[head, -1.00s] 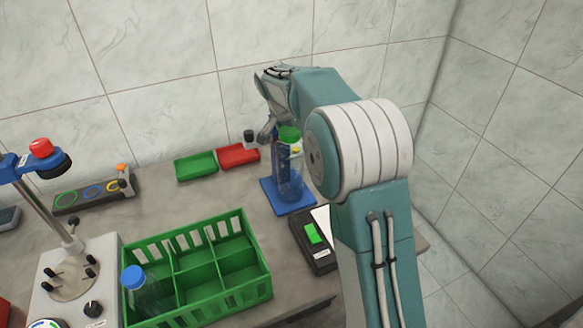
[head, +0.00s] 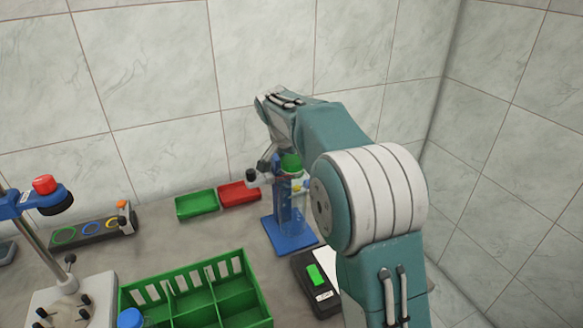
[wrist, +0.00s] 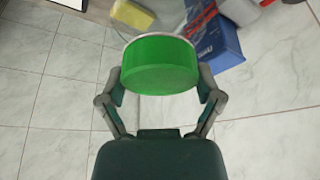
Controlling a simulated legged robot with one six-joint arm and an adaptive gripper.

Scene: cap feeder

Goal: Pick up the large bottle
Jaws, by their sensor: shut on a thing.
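The large bottle (head: 297,208) is clear with a green cap (head: 291,164). It is upright in front of the blue stand (head: 285,241), which has a flat base and an upright column. My gripper (head: 277,163) is at the cap, partly hidden by my arm in the head view. In the wrist view the green cap (wrist: 160,66) sits between the two fingers (wrist: 160,98), and the gripper is shut on the bottle at its top. The bottle's lower end is faint against the stand, so any gap above the base is hard to tell.
A green crate (head: 252,282) with compartments is at the front; a blue-capped bottle (head: 130,318) shows at its left. A green tray (head: 196,205) and red tray (head: 239,193) lie left of the stand. A black device (head: 314,280) is in front of the stand.

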